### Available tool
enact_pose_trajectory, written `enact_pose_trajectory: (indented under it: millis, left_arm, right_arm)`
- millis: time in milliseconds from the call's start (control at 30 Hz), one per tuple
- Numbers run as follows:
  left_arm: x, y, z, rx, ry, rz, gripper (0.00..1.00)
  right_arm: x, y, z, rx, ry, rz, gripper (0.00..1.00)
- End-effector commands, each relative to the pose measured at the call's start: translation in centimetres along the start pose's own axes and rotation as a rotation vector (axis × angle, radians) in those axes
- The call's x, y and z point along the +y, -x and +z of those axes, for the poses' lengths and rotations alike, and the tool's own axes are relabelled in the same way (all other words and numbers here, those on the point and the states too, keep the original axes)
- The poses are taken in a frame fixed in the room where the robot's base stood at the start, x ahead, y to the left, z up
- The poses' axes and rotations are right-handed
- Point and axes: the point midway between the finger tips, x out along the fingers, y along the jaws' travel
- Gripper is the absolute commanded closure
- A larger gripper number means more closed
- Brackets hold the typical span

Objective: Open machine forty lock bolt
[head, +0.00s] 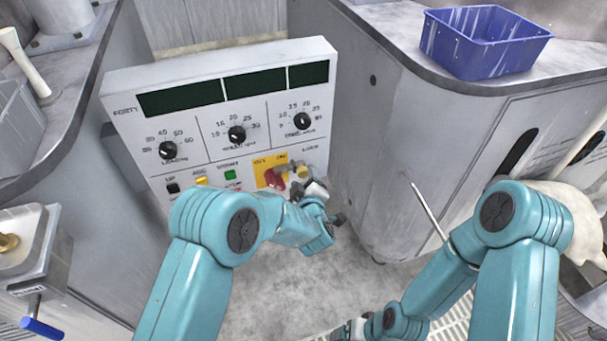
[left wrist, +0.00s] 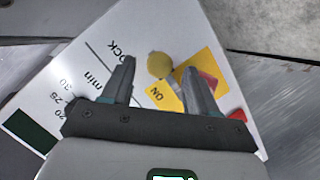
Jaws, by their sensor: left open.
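The machine's white control panel (head: 215,130) is marked FORTY and tilts in the head view. A round brass knob, the lock bolt (head: 302,171), sits beneath the word LOCK at its right side. It also shows in the left wrist view (left wrist: 159,65), beside the yellow ON plate. My left gripper (head: 308,187) is close to the panel's lower right corner. In the left wrist view, its two fingers (left wrist: 160,68) are apart, with the knob showing between their tips; I see no contact. My right gripper (head: 352,329) is low at the bottom edge, its jaws unclear.
A red switch handle (head: 275,178) on a yellow plate is just left of the knob. Dials and small buttons fill the panel. A grey cabinet (head: 385,150) stands close on the right with a blue bin (head: 484,42) on top. Bare floor shows below.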

Motion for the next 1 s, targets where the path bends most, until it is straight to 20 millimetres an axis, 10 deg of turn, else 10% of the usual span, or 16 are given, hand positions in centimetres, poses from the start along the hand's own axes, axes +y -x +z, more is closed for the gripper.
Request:
enact_pose_trajectory:
  millis: [567, 767, 1000]
  left_arm:
    - [0.1, -3.7, 0.0, -0.001, 0.0, 0.001, 0.41]
    - [0.1, -3.7, 0.1, -0.001, 0.0, 0.0, 0.97]
    - [0.1, -3.7, 0.2, -0.001, 0.001, 0.0, 1.0]
  right_arm:
    - [0.1, -0.4, 0.0, 0.0, 0.0, 0.0, 0.16]
    - [0.1, -0.4, 0.0, 0.0, 0.0, 0.0, 0.16]
    - [0.2, -0.5, 0.0, 0.0, 0.0, 0.0, 0.16]
